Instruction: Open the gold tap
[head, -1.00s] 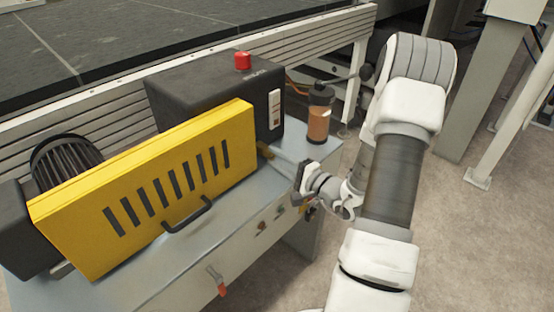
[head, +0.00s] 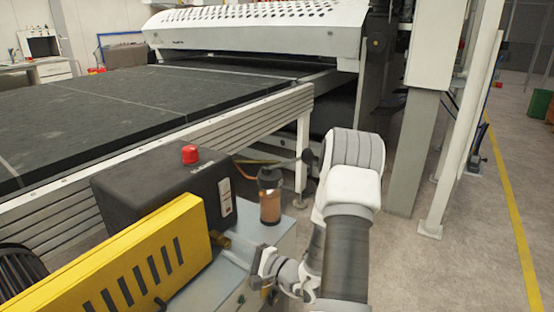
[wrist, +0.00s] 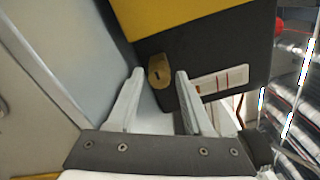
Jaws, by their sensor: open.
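The gold tap is a small brass piece with a dark slot in its face. In the wrist view the gold tap (wrist: 160,72) shows beyond and between my fingertips, against the dark box. In the head view the gold tap (head: 221,241) is a small spot beside the end of the yellow guard. My gripper (head: 262,264) is open and empty, just right of and below the tap. In the wrist view my gripper (wrist: 159,76) has its pale fingers spread to either side of the tap. I cannot tell how deep the gap to it is.
The yellow slotted guard (head: 130,262) and the dark box (head: 150,197) with a red button (head: 190,154) crowd the left. An amber bottle (head: 269,200) stands behind my gripper. A grey post (head: 414,150) rises at right; bare floor lies beyond.

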